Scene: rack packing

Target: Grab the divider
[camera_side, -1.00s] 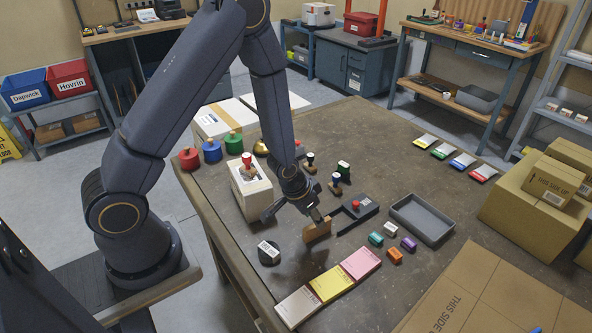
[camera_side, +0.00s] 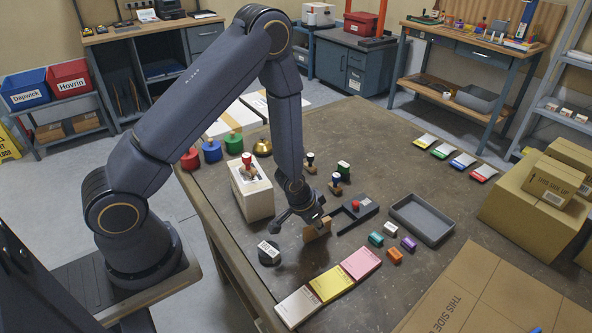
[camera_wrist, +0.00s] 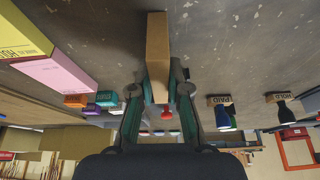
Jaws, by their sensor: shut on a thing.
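The divider, a tan wooden board (camera_side: 316,232), stands on edge on the dark table in the side view. My gripper (camera_side: 318,222) is at its upper part. In the wrist view, the divider (camera_wrist: 157,45) runs up between the two fingers of my gripper (camera_wrist: 158,84), which are shut on it. The fingers hide part of the board. I cannot tell whether its lower edge touches the table.
A dark organizer (camera_side: 357,209) with a red-knobbed stamp is right of the board. A grey tray (camera_side: 421,219) and several small coloured blocks lie further right. A white box (camera_side: 251,192) stands behind.

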